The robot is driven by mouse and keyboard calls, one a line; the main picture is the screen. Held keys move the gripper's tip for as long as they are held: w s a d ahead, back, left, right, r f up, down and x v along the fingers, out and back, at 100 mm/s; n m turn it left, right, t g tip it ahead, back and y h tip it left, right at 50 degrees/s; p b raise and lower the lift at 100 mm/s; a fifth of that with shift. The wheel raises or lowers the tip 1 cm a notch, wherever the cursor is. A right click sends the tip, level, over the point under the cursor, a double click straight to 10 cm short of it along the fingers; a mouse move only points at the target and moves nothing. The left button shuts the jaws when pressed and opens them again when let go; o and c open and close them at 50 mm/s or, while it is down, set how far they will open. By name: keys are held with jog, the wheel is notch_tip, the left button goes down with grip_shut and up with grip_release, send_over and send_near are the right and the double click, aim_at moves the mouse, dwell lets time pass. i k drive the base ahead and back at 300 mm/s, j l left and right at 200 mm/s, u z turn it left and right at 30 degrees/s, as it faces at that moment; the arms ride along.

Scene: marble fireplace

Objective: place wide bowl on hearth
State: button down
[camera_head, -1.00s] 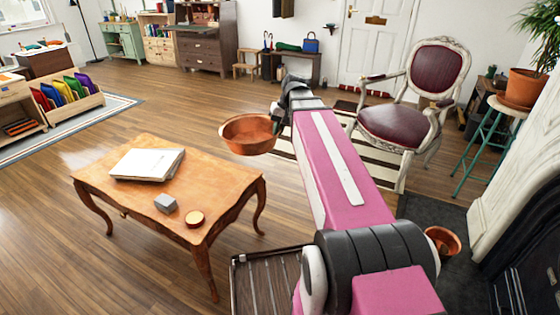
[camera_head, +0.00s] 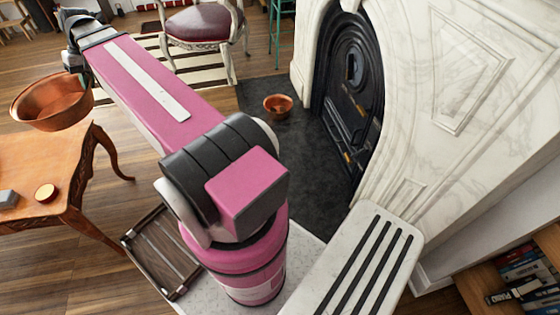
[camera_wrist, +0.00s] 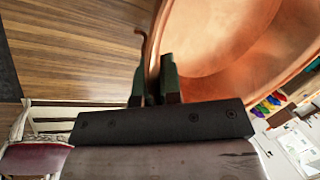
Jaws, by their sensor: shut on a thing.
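The wide copper bowl (camera_head: 52,104) is held up in the air at the left of the head view, by the wooden table's corner. My gripper (camera_wrist: 155,78) is shut on its rim. In the wrist view the bowl (camera_wrist: 215,45) fills the upper right, its inside showing and the rim between the two dark fingers. In the head view my gripper is mostly hidden behind the bowl and my wrist. The hearth (camera_head: 290,155) is a dark slate slab in front of the marble fireplace, well to the right of the bowl. A smaller copper bowl (camera_head: 278,105) stands on its far part.
The white marble fireplace (camera_head: 440,90) with its black iron insert (camera_head: 350,80) borders the hearth on the right. The wooden table (camera_head: 45,165) is at the left. A burgundy chair (camera_head: 200,25) stands beyond on a striped rug. The hearth's middle is bare.

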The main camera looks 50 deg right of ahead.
aim_at(292, 155)
jog(key=k+z, duration=0.7)
jog(key=z, duration=1.7)
